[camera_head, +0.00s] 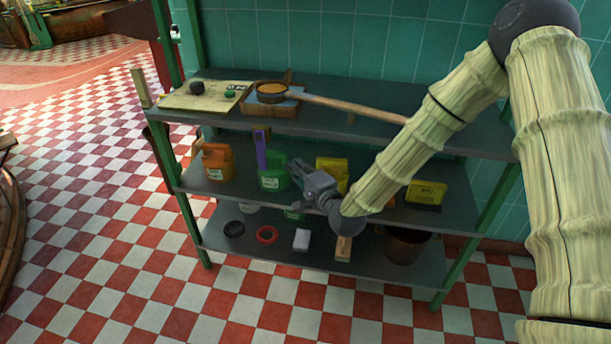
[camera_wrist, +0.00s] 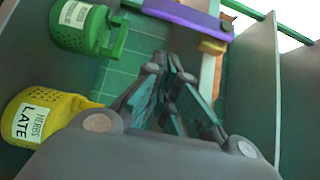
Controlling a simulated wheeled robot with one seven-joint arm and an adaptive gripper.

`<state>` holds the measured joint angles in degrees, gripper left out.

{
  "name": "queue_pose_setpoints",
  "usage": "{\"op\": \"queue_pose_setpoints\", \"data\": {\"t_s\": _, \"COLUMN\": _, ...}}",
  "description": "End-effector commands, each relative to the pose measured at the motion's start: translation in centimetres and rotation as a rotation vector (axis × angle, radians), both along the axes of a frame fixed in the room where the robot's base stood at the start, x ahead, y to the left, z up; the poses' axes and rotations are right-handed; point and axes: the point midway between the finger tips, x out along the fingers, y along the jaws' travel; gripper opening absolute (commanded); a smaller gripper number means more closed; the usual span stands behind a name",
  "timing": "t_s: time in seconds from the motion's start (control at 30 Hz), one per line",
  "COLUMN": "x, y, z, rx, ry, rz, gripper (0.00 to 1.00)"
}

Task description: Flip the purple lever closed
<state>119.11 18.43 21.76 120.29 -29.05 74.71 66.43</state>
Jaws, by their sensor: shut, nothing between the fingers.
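In the wrist view the purple lever (camera_wrist: 186,19) lies across the top, ahead of the fingers. My gripper (camera_head: 296,165) is to the right of the lever, pointing toward it, with a gap between them. In the wrist view my gripper's (camera_wrist: 168,68) fingers look close together and hold nothing. A tan piece (camera_wrist: 213,46) shows beside the lever in the wrist view.
The green can (camera_wrist: 85,27) and yellow can (camera_wrist: 40,118) are at the left of the wrist view. An orange can (camera_head: 217,162) stands left of the lever. The upper shelf (camera_head: 345,120) runs above, carrying a long-handled pan (camera_head: 271,91). The lower shelf holds a red ring (camera_head: 267,235).

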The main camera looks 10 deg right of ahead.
Motion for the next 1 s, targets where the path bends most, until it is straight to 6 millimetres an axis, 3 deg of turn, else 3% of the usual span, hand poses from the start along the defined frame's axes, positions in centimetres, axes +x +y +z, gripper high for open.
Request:
{"op": "queue_pose_setpoints", "data": {"t_s": 0.13, "x": 2.2, "y": 1.2, "z": 0.0, "rx": -0.002, "ry": -0.001, "rz": 0.001, "gripper": 0.00}}
{"op": "queue_pose_setpoints", "data": {"t_s": 0.43, "x": 3.0, "y": 4.1, "z": 0.0, "rx": 0.000, "ry": 0.000, "rz": 0.001, "gripper": 0.00}}
{"op": "queue_pose_setpoints", "data": {"t_s": 1.0, "x": 3.2, "y": 4.8, "z": -0.1, "rx": 0.002, "ry": 0.001, "rz": -0.001, "gripper": 0.00}}
